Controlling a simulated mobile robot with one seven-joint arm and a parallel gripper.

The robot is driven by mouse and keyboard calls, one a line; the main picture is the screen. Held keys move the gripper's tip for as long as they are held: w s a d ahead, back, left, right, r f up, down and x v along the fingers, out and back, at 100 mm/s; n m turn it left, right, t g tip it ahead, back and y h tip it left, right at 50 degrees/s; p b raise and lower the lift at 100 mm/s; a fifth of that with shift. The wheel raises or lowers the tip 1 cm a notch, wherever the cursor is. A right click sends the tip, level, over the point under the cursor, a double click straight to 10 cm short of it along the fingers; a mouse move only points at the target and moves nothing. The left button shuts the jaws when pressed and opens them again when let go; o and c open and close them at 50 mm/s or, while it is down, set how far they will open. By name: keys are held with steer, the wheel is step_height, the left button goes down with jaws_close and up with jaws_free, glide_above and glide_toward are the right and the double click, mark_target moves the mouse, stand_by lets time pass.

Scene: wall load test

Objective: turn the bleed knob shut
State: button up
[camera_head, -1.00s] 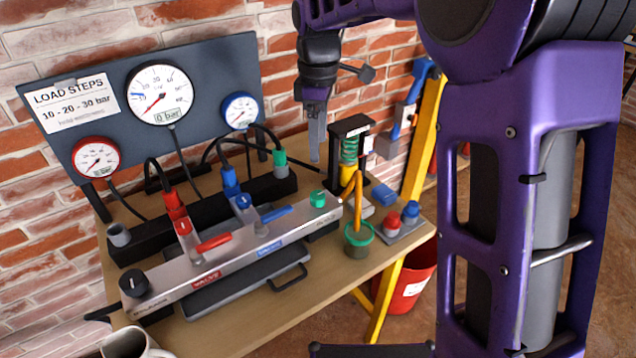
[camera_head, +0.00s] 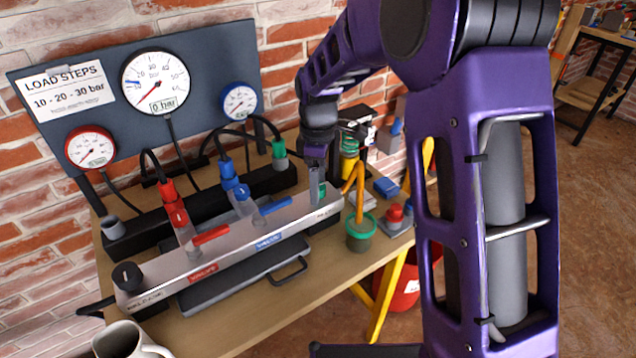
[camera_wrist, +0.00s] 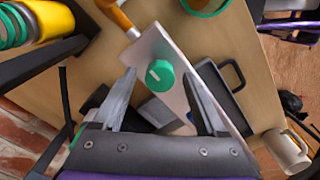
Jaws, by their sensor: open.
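A small round green knob (camera_head: 322,191) with a pale mark on top sits at the right end of the silver manifold bar (camera_head: 222,262). I cannot read a label on it. It shows whole in the wrist view (camera_wrist: 160,75), in line between my fingertips and slightly past them. My gripper (camera_head: 316,194) is open and points down over that end of the bar, partly hiding the knob in the head view. In the wrist view my gripper (camera_wrist: 158,78) has a finger on each side of the knob, with no clear contact. A black knob (camera_head: 127,277) is at the bar's left end.
Red lever (camera_head: 211,234) and blue lever (camera_head: 275,206) stand on the bar. A gauge panel (camera_head: 205,70) and hoses are behind. A green-rimmed cup (camera_head: 360,232) and a spring stand (camera_head: 350,140) are close to my gripper. A mug (camera_head: 125,342) is at the front left.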

jaws_close()
steer(key=shift+m, duration=0.3)
steer(key=m+p, duration=0.1)
steer(key=m, duration=0.2)
steer(key=shift+r+m+p, duration=0.1)
steer(key=shift+m+p, duration=0.2)
steer(key=shift+p, duration=0.05)
steer(key=m+p, duration=0.1)
steer(key=m, duration=0.3)
steer(key=shift+m, duration=0.3)
steer(key=m+p, duration=0.1)
steer(key=m, duration=0.3)
steer(key=m+p, duration=0.1)
steer(key=m, duration=0.4)
